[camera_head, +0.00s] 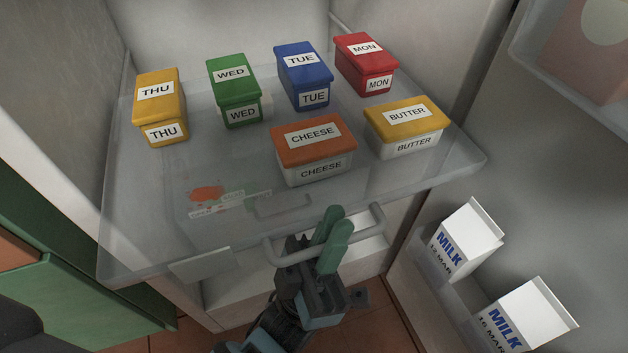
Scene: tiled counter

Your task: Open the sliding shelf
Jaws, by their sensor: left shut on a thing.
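The sliding shelf (375,185) is a clear, see-through tray inside an open fridge, with a pale handle (377,218) on its front edge. My left gripper (336,225) comes up from below, with its green fingers at the handle. It is shut on the handle bar, and the fingers hide part of it. The shelf's front edge stands out over the white drawer (300,278) below. My right gripper is not in view.
On the shelf stand yellow THU (161,105), green WED (235,90), blue TUE (303,75) and red MON (366,63) boxes, with cheese (313,150) and butter (407,125) boxes in front. Milk cartons (464,240) stand in the door rack at right.

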